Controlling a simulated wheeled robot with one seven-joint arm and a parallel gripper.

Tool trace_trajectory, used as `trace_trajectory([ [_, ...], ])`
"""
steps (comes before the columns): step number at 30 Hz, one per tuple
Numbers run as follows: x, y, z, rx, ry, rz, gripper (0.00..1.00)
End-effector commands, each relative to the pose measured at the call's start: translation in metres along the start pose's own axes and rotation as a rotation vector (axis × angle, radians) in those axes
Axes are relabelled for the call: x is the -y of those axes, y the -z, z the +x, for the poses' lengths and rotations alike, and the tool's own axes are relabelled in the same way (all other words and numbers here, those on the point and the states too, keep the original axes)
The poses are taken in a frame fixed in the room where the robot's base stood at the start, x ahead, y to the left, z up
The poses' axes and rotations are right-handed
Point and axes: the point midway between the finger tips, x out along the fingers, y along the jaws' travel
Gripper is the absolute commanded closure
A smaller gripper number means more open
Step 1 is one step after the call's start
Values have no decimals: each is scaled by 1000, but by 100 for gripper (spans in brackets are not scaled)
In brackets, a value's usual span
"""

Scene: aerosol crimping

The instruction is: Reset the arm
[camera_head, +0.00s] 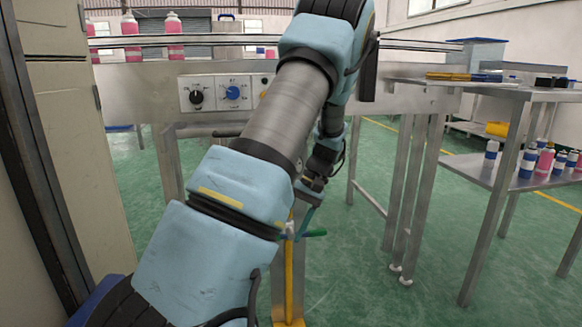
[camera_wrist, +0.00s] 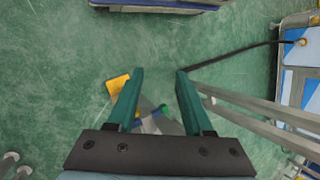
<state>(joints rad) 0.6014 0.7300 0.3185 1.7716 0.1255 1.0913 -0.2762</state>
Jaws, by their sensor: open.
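My arm reaches up and forward from the bottom of the head view, bends at the top, and hangs down again. My gripper (camera_head: 303,234) is at its low end, small and partly hidden behind my arm, in front of the metal machine frame. In the wrist view my gripper (camera_wrist: 158,75) points down at the green floor. Its two green fingers are apart with nothing held between them.
A conveyor (camera_head: 380,43) carries pink bottles (camera_head: 131,28) at the back left, above a control panel (camera_head: 226,92). A steel table (camera_head: 510,90) with bottles (camera_head: 528,160) on its shelf stands right. A cabinet (camera_head: 75,120) stands close left. The green floor (camera_head: 370,270) between is open.

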Motion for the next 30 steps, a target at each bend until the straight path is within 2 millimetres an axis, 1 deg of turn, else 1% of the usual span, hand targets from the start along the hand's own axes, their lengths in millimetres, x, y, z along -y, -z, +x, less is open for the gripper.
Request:
trace_trajectory([
  [1, 12, -14, 0, -22, -65, -5, 49],
  [3, 22, -31, 0, -65, -143, -2, 49],
  [5, 29, -46, 0, -107, -204, -3, 49],
  [6, 34, -57, 0, -137, -240, -4, 49],
  [12, 49, -106, 2, -289, -359, -18, 49],
  [15, 54, -125, 4, -350, -386, -27, 49],
  [22, 63, -161, 10, -472, -412, -53, 49],
  [23, 64, -165, 8, -483, -412, -54, 49],
  [24, 69, -167, -6, -479, -412, -49, 49],
  [30, 83, -179, -38, -475, -411, -49, 49],
])
